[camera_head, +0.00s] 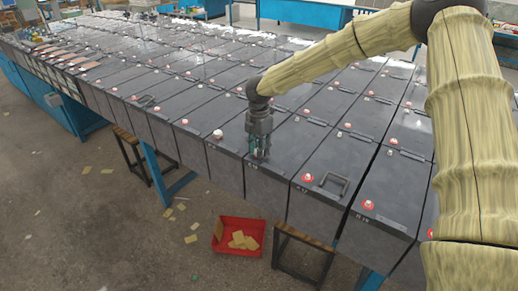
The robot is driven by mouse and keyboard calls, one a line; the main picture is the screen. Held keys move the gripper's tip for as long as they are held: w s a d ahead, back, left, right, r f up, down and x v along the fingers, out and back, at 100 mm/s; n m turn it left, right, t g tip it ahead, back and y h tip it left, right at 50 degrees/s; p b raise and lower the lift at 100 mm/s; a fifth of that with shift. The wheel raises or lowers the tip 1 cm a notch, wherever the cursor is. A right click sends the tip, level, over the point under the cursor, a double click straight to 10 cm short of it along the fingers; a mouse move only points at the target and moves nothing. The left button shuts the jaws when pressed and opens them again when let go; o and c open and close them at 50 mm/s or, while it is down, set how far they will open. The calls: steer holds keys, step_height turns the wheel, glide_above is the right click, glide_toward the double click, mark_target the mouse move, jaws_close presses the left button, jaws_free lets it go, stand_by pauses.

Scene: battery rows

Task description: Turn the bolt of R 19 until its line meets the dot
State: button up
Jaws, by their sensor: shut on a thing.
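My gripper (259,154) points straight down at the front end of a dark battery (265,181) in the front row. Its fingers are shut around that battery's bolt, which they hide. The bolt's line and dot cannot be made out. Small pale labels sit on the front edges of the batteries, including one (361,218) on a battery at the right and another (302,188) on the battery between. They are too small to read surely, so I cannot tell which is R 19.
The neighbouring batteries have red-ringed bolts (307,178), (368,205) and a white-topped one (218,134). A red crate (219,236) and wooden stools are on the floor below the front edge.

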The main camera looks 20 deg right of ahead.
steer(key=shift+w+d+r, duration=0.1)
steer(key=shift+w+r, duration=0.15)
steer(key=o, duration=0.8)
steer(key=shift+o, duration=1.1)
steer(key=shift+d+f, duration=0.1)
steer(key=shift+s+f, duration=0.1)
step_height(320, 180, up, 12)
